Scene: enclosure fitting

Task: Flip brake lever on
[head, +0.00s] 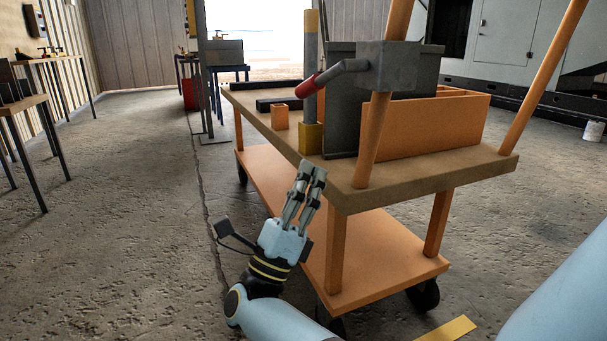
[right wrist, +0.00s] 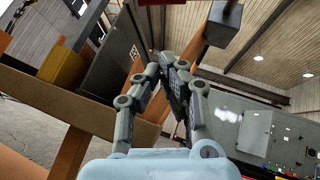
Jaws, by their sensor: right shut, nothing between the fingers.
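The brake lever (head: 325,77) is a grey arm with a red grip (head: 309,85). It sticks out to the left and slightly downward from a grey box (head: 402,67) on an orange post of the cart. My right gripper (head: 313,168) is shut and empty, pointing up beside the near edge of the cart's top, below the lever and apart from it. In the right wrist view its fingers (right wrist: 168,62) point up, with the grey box (right wrist: 224,22) above and to the right. My left gripper is not in view.
The orange cart's brown top (head: 440,178) carries a dark grey case (head: 343,115), an orange bin (head: 425,130) and a yellow-based grey post (head: 311,138). Orange uprights (head: 543,75) rise from the cart. A lower orange shelf (head: 375,255) lies beneath. Open concrete floor is to the left.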

